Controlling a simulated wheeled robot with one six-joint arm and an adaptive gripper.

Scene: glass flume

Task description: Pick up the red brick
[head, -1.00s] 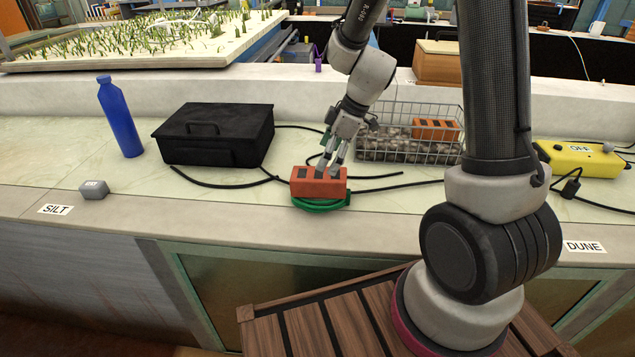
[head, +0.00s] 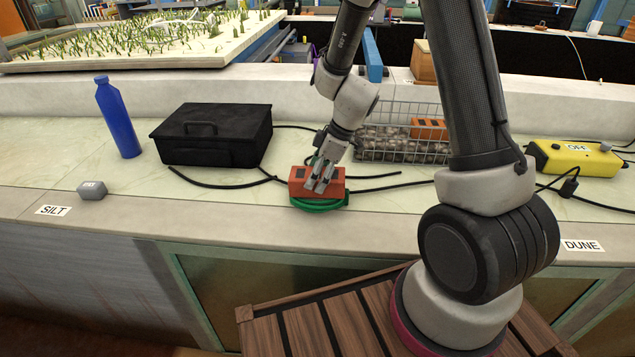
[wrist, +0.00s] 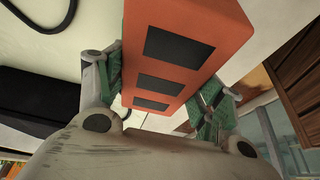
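The red brick (head: 304,182), with dark square recesses, lies on a round green stand (head: 322,205) near the counter's front edge. My gripper (head: 320,185) is down at the brick, its fingers overlapping it in the head view. In the wrist view the brick (wrist: 178,55) extends up from between the two green-padded fingers of my gripper (wrist: 160,88). The left finger is close along one side, and the right finger is by the other side. The fingers look spread; whether the pads touch the brick is hard to tell.
A wire basket (head: 385,157) of stones with another orange-red brick (head: 428,128) stands behind right. A yellow box (head: 575,160) is right. Black cables cross the counter.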

